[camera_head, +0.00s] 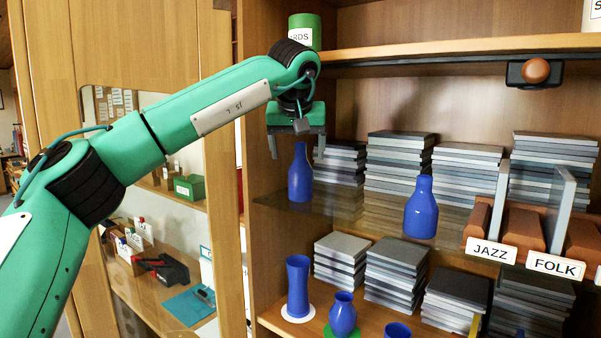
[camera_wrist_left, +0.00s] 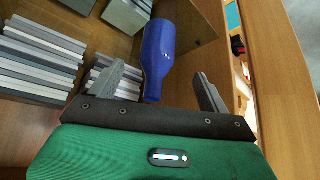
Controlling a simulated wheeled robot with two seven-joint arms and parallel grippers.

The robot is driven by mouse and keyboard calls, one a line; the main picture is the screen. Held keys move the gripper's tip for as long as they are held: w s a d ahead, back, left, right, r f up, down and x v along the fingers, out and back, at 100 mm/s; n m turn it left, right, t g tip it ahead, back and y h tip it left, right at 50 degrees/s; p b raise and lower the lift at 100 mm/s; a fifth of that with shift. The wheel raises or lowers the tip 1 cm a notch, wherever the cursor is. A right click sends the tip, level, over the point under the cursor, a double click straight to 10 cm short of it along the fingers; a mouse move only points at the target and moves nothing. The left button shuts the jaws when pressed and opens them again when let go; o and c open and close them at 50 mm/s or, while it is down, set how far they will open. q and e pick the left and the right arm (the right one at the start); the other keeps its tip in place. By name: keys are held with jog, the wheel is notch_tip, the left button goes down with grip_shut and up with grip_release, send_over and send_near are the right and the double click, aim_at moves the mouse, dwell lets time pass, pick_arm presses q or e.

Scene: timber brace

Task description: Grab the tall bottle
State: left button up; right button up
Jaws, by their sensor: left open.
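A blue bottle (camera_head: 300,178) with a narrow neck stands upright at the left end of the glass shelf. My left gripper (camera_head: 296,152) points down above it, open, with one finger on each side of the neck in the picture. In the left wrist view the bottle (camera_wrist_left: 160,45) lies between the open fingers of the left gripper (camera_wrist_left: 159,75), its neck towards the palm; I see no finger touching it. A second blue bottle (camera_head: 421,212) stands farther right on the same shelf. My right gripper is not in view.
Stacks of grey cases (camera_head: 397,165) stand behind and right of the bottles. A wooden shelf board (camera_head: 450,53) runs above, with a green tin (camera_head: 304,32) at its left end. Below stand a blue vase (camera_head: 298,285) and a rounder one (camera_head: 343,315). The cabinet's side wall (camera_head: 258,160) is close on the left.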

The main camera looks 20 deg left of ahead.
aim_at(300, 163)
pick_arm(q)
jog(key=x, duration=0.2)
jog(key=shift+w+a+f, duration=0.1)
jog(key=shift+w, duration=0.25)
jog(key=shift+w+f+p, duration=0.15)
jog(key=shift+f+p, duration=0.05)
jog(key=shift+p, duration=0.4)
jog(key=p+x, duration=0.2)
jog(key=x, duration=0.2)
jog(key=shift+w, duration=0.2)
jog(key=shift+w+f, duration=0.1)
jog(key=shift+f, duration=0.15)
jog(key=shift+r, duration=0.1)
jog(key=c, duration=1.1)
jog(key=shift+c, duration=0.3)
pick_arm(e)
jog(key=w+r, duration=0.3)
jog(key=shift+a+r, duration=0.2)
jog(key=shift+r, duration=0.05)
pick_arm(q)
jog(key=shift+r, duration=0.1)
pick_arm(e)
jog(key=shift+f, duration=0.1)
